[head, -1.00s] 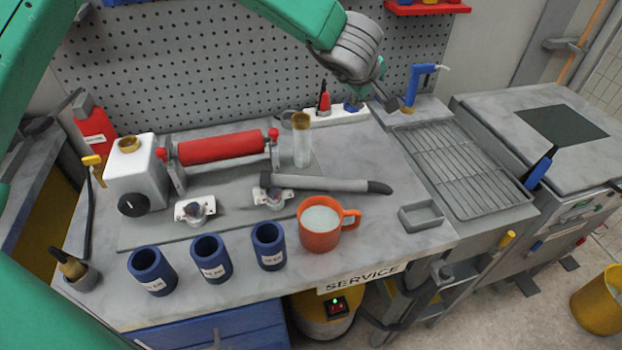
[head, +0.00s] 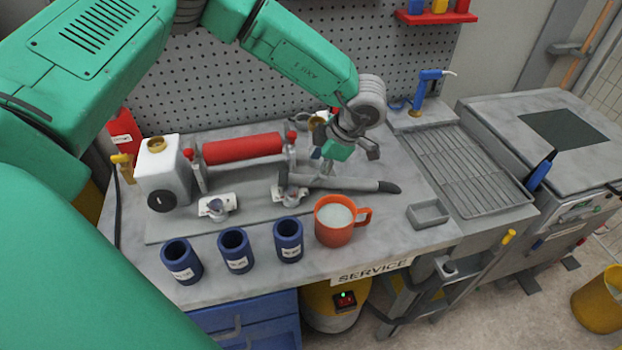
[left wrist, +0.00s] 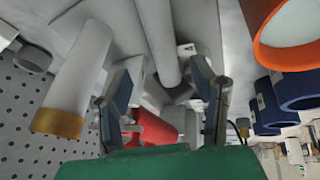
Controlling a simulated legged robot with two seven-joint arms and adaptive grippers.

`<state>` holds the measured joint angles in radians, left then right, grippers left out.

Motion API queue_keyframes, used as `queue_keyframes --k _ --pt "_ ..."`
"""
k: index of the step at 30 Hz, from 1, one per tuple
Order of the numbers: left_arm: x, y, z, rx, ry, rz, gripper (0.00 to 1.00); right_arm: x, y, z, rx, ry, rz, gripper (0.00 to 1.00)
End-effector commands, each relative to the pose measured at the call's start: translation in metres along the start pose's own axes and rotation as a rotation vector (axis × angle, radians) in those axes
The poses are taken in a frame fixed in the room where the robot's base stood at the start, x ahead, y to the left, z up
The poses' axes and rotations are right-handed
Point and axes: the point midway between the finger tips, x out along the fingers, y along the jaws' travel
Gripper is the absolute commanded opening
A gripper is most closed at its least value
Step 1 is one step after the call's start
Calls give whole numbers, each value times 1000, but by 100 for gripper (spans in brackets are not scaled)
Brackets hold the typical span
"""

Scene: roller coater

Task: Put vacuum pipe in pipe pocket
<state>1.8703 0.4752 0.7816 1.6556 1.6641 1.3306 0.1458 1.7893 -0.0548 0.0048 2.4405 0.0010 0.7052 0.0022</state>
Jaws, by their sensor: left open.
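The vacuum pipe (head: 345,184), a grey tube with a dark end, lies on the table behind the orange mug. My left gripper (head: 345,154) is open and empty, pointing down just above and behind the pipe. In the left wrist view the pipe (left wrist: 160,38) shows between the two open fingers of my gripper (left wrist: 165,85). It does not look gripped; whether a finger touches it I cannot tell. I cannot make out for certain which thing is the pipe pocket. My right gripper is not in view.
The orange mug (head: 334,222) stands close in front of the pipe. Blue cups (head: 234,252) line the front edge. The red roller (head: 242,149) and white container (head: 160,172) stand left.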

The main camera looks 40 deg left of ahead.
Motion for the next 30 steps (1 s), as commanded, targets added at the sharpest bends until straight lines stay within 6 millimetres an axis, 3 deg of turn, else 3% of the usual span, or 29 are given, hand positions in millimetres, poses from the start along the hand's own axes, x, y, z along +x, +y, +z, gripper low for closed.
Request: queue_keyframes --k 5,13,22,23,27,30 --pt "12 -2 2 1 1 -1 52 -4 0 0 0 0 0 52" --pt "50 -5 8 0 0 -1 52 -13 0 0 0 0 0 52" --pt "56 -4 8 1 -2 1 52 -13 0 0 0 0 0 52" --pt "56 -4 8 1 -2 1 45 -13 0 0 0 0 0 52" --pt "56 -4 8 1 -2 1 0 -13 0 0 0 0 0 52" --pt "55 -4 8 1 -2 2 0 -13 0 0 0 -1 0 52"
